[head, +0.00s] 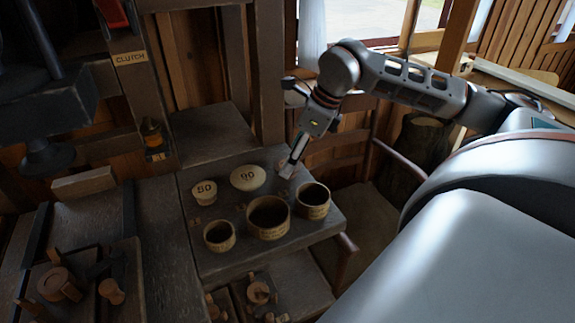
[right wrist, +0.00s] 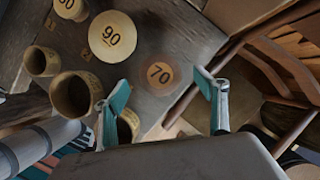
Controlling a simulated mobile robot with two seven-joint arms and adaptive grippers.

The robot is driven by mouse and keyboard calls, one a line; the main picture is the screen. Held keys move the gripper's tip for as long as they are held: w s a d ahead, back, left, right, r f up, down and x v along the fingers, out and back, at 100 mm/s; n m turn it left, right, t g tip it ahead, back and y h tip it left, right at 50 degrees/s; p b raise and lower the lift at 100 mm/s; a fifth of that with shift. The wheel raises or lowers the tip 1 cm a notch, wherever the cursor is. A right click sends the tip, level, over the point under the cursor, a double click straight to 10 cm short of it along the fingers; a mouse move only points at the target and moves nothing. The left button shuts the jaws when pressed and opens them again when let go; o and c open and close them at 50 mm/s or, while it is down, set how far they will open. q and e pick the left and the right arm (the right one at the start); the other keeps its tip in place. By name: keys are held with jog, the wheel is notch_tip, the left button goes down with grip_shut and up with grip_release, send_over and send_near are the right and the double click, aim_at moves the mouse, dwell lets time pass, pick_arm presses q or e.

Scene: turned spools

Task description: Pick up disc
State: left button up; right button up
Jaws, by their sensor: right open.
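Three pale round wooden discs with numbers lie on the grey wooden table. The disc marked 50 (head: 204,192) and the disc marked 90 (head: 248,178) show in the head view; they also show in the right wrist view, the 90 disc (right wrist: 113,40) whole and the 50 disc (right wrist: 70,8) cut by the top edge. A darker brown disc marked 70 (right wrist: 159,75) shows in the right wrist view, between the open fingers of my right gripper (right wrist: 162,90). My left gripper is out of view.
Three round wooden cups stand along the table's front: small (head: 219,236), large (head: 268,218) and medium (head: 313,201). A tray (head: 130,270) with turned wooden pieces lies at the lower left. A curved chair arm (right wrist: 272,82) is right of the table.

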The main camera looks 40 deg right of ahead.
jog(key=shift+w+f, duration=0.15)
jog(key=shift+f, duration=0.25)
jog(key=shift+a, duration=0.1)
jog(key=c, duration=0.9)
jog(key=shift+r, duration=0.45)
notch_tip(320, 180, up, 19)
jog(key=p, duration=0.4)
jog(key=shift+r+p, duration=0.1)
jog(key=shift+p, duration=0.3)
